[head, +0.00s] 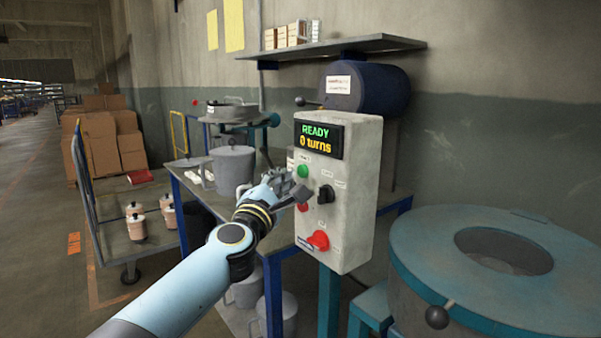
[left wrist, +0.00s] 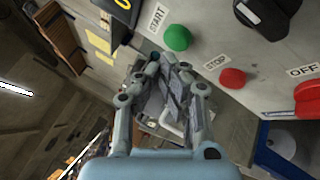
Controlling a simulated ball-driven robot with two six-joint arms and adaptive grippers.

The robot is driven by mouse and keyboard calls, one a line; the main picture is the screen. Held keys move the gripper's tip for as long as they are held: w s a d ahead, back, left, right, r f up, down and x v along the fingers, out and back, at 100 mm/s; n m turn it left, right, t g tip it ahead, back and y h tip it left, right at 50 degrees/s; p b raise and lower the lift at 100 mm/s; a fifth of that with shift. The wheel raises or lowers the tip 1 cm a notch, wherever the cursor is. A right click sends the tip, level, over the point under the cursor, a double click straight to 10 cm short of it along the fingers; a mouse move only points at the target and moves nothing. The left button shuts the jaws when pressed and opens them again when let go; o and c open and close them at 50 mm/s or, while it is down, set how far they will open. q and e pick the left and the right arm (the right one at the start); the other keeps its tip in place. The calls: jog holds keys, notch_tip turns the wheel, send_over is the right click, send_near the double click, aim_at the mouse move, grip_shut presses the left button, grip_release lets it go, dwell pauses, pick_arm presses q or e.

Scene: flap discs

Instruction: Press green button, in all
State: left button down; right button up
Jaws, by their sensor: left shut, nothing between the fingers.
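The green button (head: 303,171) is on the front of a pale grey control box (head: 352,200), under a lit display (head: 318,139) reading "READY" and "0 turns". In the left wrist view the green button (left wrist: 177,38) sits beside a "START" label. A red button (left wrist: 232,78) labelled "STOP" is next to it. My left gripper (head: 300,193) is shut and empty, in front of the box just below the green button in the head view. In the left wrist view my left gripper (left wrist: 172,75) is apart from the green button. My right gripper is not in view.
A black rotary knob (head: 326,194) and a red switch (head: 318,240) are on the same panel. A large teal round machine (head: 430,240) stands at the right. A blue-framed table with a grey pot (head: 233,168) is behind my left arm. A cart (head: 150,220) stands further left.

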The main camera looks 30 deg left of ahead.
pick_arm(q)
jog(key=shift+w, duration=0.2)
jog(key=shift+w+d, duration=0.15)
jog(key=shift+w, duration=0.05)
